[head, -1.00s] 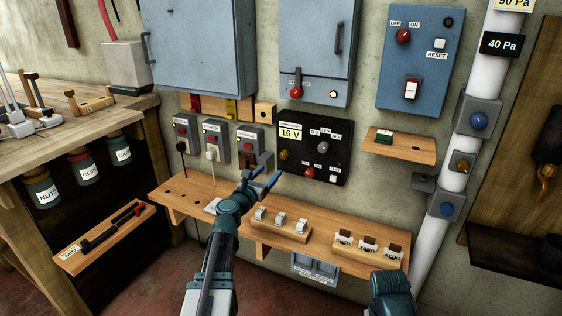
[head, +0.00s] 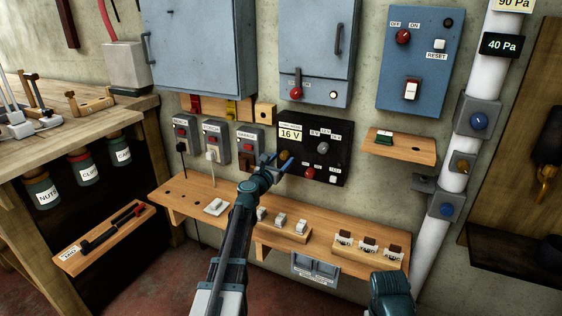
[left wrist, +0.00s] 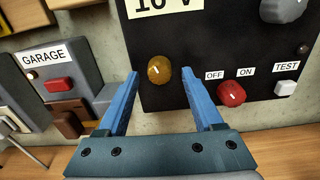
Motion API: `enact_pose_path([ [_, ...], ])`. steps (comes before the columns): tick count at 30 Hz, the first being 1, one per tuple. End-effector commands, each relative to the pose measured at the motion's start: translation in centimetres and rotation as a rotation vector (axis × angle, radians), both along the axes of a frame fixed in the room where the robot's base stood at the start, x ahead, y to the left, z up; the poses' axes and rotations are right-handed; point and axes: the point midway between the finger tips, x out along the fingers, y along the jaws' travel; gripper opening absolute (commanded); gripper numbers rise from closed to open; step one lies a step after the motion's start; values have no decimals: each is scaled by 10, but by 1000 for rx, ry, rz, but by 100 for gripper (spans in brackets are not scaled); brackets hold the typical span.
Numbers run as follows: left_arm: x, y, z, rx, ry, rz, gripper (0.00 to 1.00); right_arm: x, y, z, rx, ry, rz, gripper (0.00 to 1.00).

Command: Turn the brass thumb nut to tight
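The brass thumb nut (head: 284,155) is on the lower left of the black panel (head: 330,137) with the 16 V display. In the left wrist view the nut (left wrist: 159,70) is a rounded brass knob with a pale mark on its face. My left gripper (head: 279,161) is open in front of it. In the left wrist view its blue fingers (left wrist: 161,76) point at the panel, one on each side of the nut, with gaps showing on both sides. I cannot tell how deep the fingers reach. Only a teal part of my right arm shows at the bottom of the head view.
A red OFF/ON knob (left wrist: 231,93) and a white TEST button (left wrist: 286,88) sit right of the nut. The GARAGE switch box (head: 249,142) is close on the left. A wooden shelf (head: 180,195) with switches runs below.

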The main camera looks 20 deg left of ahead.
Motion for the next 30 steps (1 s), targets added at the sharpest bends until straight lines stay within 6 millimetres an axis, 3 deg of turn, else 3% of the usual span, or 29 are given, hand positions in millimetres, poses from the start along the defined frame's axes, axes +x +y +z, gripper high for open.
enact_pose_path([
  [2, 0, 0, 0, 0, 0, 0, 55, 0, 0, 0, 0, 0, 0, 50],
  [11, 0, 0, 0, 0, 0, 0, 1, 0, 0, 0, 0, 0, 0, 50],
  [22, 0, 0, 0, 33, -2, 0, 0, 0, 0, 0, 0, 0, 0, 50],
  [30, 0, 1, 0, 203, -10, 0, 0, 0, 0, 0, 0, 0, 0, 50],
])
